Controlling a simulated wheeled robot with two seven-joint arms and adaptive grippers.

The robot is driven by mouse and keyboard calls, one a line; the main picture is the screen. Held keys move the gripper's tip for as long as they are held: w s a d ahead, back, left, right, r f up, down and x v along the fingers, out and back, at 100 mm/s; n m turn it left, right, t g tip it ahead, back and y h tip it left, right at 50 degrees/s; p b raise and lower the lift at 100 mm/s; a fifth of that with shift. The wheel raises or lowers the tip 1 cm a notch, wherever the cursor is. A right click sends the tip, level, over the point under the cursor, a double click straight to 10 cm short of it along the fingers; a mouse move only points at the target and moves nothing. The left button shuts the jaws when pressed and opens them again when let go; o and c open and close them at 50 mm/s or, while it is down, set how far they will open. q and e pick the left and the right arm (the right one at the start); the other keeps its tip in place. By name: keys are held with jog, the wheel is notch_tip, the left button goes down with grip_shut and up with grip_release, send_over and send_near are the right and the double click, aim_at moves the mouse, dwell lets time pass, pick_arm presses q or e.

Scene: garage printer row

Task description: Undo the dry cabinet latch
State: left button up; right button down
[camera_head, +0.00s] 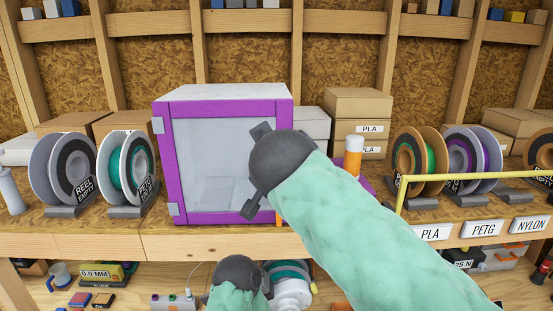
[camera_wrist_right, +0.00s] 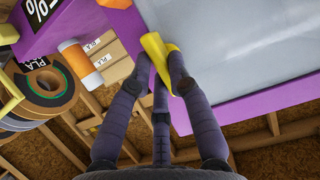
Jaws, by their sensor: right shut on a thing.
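The dry cabinet (camera_head: 228,219) stands on the bench in the head view, with a purple frame, a white top and a clear front door (camera_head: 210,150). Its yellow latch (camera_wrist_right: 157,48) shows in the right wrist view at the door's purple edge; in the head view my right gripper hides it. My right gripper (camera_head: 262,165) is in front of the cabinet's right side. In the right wrist view its fingers (camera_wrist_right: 160,75) are shut on the yellow latch. My left gripper (camera_head: 238,272) is low, in front of the bench edge; its fingers are not clear.
Filament spools (camera_head: 128,165) stand left of the cabinet, and more spools (camera_head: 420,160) stand right. An orange, white-capped bottle (camera_head: 353,160) is close to the cabinet's right side. A yellow rail (camera_head: 470,175) crosses the bench at right. Cardboard boxes (camera_head: 358,103) are behind.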

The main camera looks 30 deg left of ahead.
jog(key=shift+f, duration=0.1)
jog(key=c, duration=1.1)
grip_release()
jog(key=shift+c, duration=0.2)
jog(key=v, duration=1.2)
